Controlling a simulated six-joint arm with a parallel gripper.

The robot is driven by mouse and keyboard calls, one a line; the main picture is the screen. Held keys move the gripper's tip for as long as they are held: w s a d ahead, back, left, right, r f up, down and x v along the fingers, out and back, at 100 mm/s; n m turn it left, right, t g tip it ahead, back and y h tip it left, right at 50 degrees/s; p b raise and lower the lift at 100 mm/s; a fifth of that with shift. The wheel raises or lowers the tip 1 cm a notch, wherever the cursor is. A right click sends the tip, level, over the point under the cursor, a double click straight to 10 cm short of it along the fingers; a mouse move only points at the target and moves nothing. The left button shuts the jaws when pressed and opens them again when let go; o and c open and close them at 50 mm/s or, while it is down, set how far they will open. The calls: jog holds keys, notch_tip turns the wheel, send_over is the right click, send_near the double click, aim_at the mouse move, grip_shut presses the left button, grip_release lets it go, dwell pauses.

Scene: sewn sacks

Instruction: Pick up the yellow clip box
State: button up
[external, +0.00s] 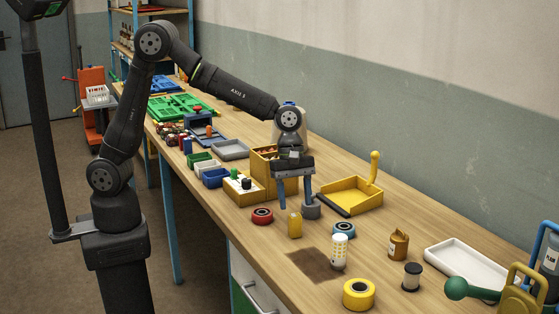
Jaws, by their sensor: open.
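A small upright yellow box (295,224), which looks like the clip box, stands on the wooden bench in the external view. My gripper (295,203) points down with its two blue fingers apart and nothing visible between them. The fingertips appear just above and behind the yellow box in the picture; the exact gap cannot be told. A grey cylinder (311,209) stands close by the right finger, and I cannot tell if they touch.
A red-rimmed roll (262,216), a blue-rimmed roll (344,229) and a dotted white cylinder (339,252) stand near the box. A yellow dustpan-like tray (366,207) lies behind right.

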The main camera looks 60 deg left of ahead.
aim_at(295, 215)
jog(key=x, duration=0.7)
jog(key=shift+s+a+f, duration=0.1)
jog(key=shift+a+f, duration=0.1)
jog(key=shift+f, duration=0.2)
jog(key=c, duration=1)
